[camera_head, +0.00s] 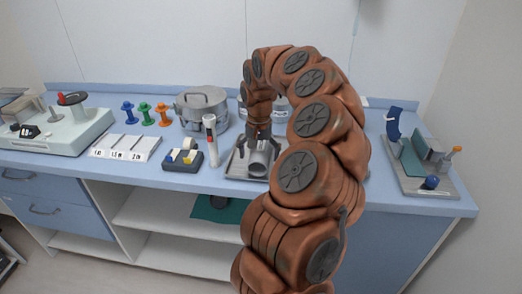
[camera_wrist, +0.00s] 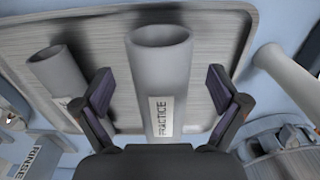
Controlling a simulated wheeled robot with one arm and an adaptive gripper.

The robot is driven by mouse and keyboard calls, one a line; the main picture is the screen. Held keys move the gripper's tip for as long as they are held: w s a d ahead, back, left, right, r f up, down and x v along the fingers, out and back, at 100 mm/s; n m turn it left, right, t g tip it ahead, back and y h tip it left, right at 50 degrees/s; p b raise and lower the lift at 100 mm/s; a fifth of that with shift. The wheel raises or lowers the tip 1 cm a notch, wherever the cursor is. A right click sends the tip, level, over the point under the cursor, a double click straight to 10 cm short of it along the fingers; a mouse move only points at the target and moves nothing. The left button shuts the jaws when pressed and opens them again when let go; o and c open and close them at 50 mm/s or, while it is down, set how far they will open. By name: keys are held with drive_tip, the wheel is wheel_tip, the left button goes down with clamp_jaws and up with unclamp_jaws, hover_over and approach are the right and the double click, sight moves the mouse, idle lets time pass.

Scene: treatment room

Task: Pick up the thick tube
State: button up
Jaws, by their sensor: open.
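A wide grey tube (camera_wrist: 160,75) labelled PRACTICE lies or leans on a metal tray (camera_wrist: 205,20) in the wrist view, its open end toward the top. In the head view the tube (camera_head: 259,161) shows below my gripper. A narrower grey tube (camera_wrist: 62,82) is to its left in the wrist view. My gripper (camera_wrist: 158,92) is open, with one finger on each side of the wide tube and visible gaps between. In the head view my gripper (camera_head: 260,141) points down over the tray (camera_head: 232,170). My arm hides the tray's right part.
A white wand-like device (camera_head: 210,142) stands just left of the tray, with a dark tape-dispenser-like block (camera_head: 183,158) beside it. A grey board with fittings (camera_head: 420,182) is at the right. The counter between my arm and that board looks clear.

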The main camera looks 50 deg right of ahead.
drive_tip(key=shift+f, duration=1.5)
drive_tip(key=c, duration=1.4)
drive_tip(key=shift+c, duration=0.2)
